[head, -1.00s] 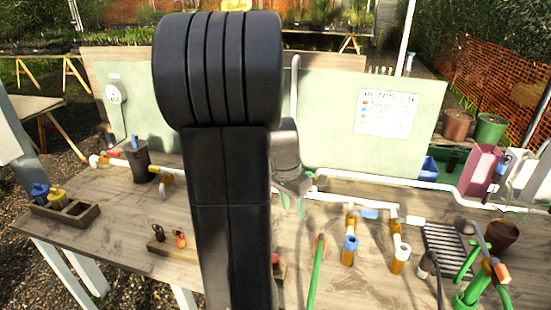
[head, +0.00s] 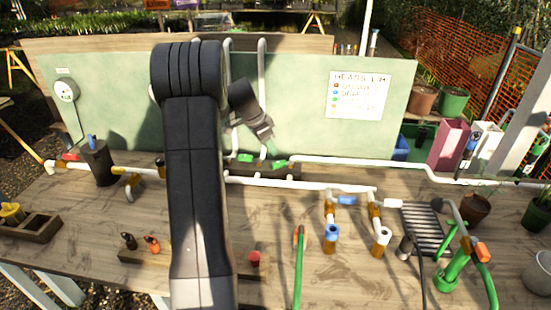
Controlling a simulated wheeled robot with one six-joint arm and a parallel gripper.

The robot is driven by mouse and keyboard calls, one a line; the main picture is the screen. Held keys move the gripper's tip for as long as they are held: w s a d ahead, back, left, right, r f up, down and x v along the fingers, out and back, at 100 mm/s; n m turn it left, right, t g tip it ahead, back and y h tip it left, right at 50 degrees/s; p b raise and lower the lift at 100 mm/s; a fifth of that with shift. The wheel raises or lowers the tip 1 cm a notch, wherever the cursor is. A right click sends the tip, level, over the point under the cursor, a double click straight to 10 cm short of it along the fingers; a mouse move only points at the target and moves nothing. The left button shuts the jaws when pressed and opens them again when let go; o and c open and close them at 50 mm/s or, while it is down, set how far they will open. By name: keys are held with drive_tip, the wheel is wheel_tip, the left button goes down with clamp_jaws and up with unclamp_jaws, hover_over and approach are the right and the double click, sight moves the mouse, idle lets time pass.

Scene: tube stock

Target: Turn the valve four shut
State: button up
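My gripper (head: 264,136) hangs in front of the green backboard, tilted down and to the right. Its fingers are small and partly blurred into the board, so I cannot tell whether they are open. Below it, two green handles (head: 279,163) show on the white pipework. A blue handle (head: 347,200) and a white handle (head: 393,203) sit on the branches at right. A red handle (head: 70,157) is on the pipe at far left. No number is readable on any of these, so I cannot tell which is valve four. My arm hides part of the pipe.
The wooden table (head: 330,275) carries a dark drain grate (head: 425,228), a green pump-like fitting (head: 455,268) and a wooden box (head: 32,228). A sign (head: 358,96) with coloured dots is on the backboard (head: 310,130). A pink container (head: 448,146) stands behind at right.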

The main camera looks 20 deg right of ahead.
sight(278, 162)
drive_tip(key=p+x, duration=0.1)
drive_tip(key=x, duration=0.6)
drive_tip(key=shift+d+f, duration=0.15)
drive_tip(key=shift+f, duration=0.1)
clamp_jaws()
